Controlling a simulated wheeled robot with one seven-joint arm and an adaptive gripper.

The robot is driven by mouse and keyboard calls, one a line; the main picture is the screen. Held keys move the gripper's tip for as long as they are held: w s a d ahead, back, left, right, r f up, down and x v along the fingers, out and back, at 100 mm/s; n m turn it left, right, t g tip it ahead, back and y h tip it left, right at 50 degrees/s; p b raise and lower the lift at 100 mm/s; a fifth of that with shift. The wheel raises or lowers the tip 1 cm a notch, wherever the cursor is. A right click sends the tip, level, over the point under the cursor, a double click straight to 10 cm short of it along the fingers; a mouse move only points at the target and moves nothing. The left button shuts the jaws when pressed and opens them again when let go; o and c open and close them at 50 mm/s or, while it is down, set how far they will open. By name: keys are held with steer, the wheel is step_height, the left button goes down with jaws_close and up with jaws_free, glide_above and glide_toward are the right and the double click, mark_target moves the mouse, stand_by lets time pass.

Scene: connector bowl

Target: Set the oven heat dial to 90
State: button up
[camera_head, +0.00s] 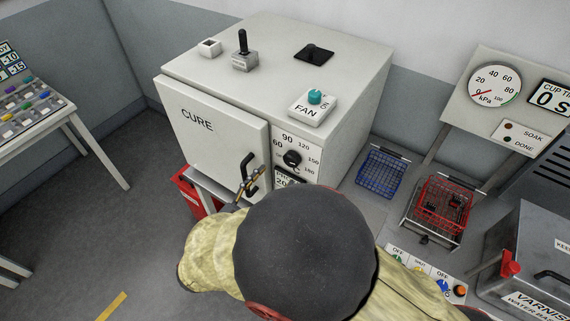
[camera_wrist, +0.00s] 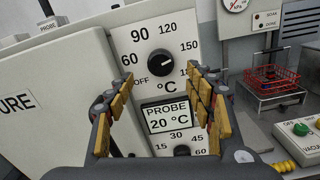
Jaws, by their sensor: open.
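The oven (camera_head: 215,125) is a pale cabinet marked CURE. Its heat dial (camera_head: 292,158) is a round black knob on the panel right of the door. In the wrist view the heat dial (camera_wrist: 161,63) has OFF, 60, 90, 120 and 150 around it. My gripper (camera_wrist: 160,92) is open and empty, with yellow-padded fingers on both sides of the panel, below the dial's level in the picture. The dial shows between and beyond the fingertips, apparently untouched. In the head view my arm hides most of the gripper.
Below the dial, a probe display (camera_wrist: 168,115) reads 20 °C and a second knob (camera_wrist: 182,151) sits lower. The black door handle (camera_head: 250,177) juts out left of the panel. A blue basket (camera_head: 382,172) and red basket (camera_head: 443,205) stand to the right.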

steer(key=x, duration=0.6)
steer(key=shift+w+d, duration=0.15)
steer(key=shift+w, duration=0.05)
steer(key=shift+c, duration=0.9)
steer(key=c, duration=1)
steer(key=shift+r+n+p, duration=0.1)
steer(key=shift+n+p, duration=0.3)
steer(key=shift+p, duration=0.2)
steer(key=shift+n+p, duration=9.5)
steer(key=shift+p, duration=0.85)
